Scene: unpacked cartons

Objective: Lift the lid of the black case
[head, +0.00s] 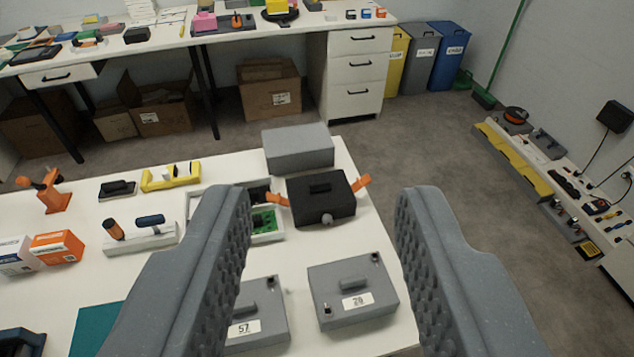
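The black case (321,206) sits on the white table, near its right edge. The left finger hides part of the table.
A grey box (297,147) stands right behind the case, and a tray with green parts (264,222) is close on its left. Two grey lidded boxes, marked 57 (262,318) and 70 (353,290), stand in front. Floor (425,160) is clear to the right.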

